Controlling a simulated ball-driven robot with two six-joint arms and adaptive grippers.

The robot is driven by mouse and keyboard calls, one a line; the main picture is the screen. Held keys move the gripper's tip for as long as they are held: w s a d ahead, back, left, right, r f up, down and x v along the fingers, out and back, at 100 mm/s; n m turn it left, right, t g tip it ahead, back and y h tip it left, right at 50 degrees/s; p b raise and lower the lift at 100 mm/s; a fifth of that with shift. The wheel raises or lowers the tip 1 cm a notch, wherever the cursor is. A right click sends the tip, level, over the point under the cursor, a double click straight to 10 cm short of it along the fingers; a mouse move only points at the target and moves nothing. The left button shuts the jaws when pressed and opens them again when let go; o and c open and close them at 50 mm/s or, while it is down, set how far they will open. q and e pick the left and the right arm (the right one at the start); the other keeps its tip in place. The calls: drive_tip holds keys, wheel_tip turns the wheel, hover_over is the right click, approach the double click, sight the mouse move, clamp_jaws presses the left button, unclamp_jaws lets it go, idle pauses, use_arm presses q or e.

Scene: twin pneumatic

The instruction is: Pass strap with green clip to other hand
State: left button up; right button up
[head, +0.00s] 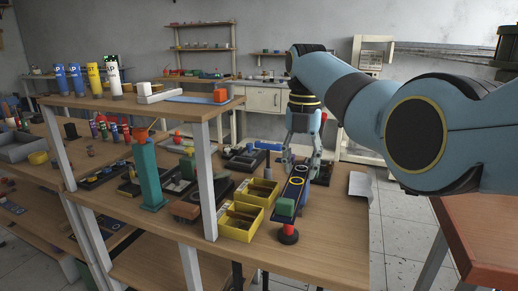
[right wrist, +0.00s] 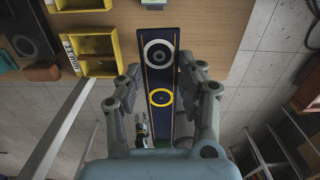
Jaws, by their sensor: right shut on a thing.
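A dark blue strap (head: 292,192) with a yellow ring mark is at the right part of the workbench in the head view. A green clip (head: 285,207) is at its near end. My right gripper (head: 300,166) comes down from above and is shut on the strap. In the right wrist view the strap (right wrist: 160,76) runs between the two fingers of the right gripper (right wrist: 160,70), with a white ring and a yellow ring on it. I cannot tell whether the strap touches the bench. My left gripper is not in view.
Yellow bins (head: 241,221) stand left of the strap. A black disc with a red top (head: 288,236) is just below the clip. A teal post (head: 149,176) and a shelf upright (head: 203,175) stand further left. The bench front right is clear.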

drive_tip(key=a+m, duration=0.4)
drive_tip(key=a, duration=0.5)
drive_tip(key=shift+a+m, duration=0.3)
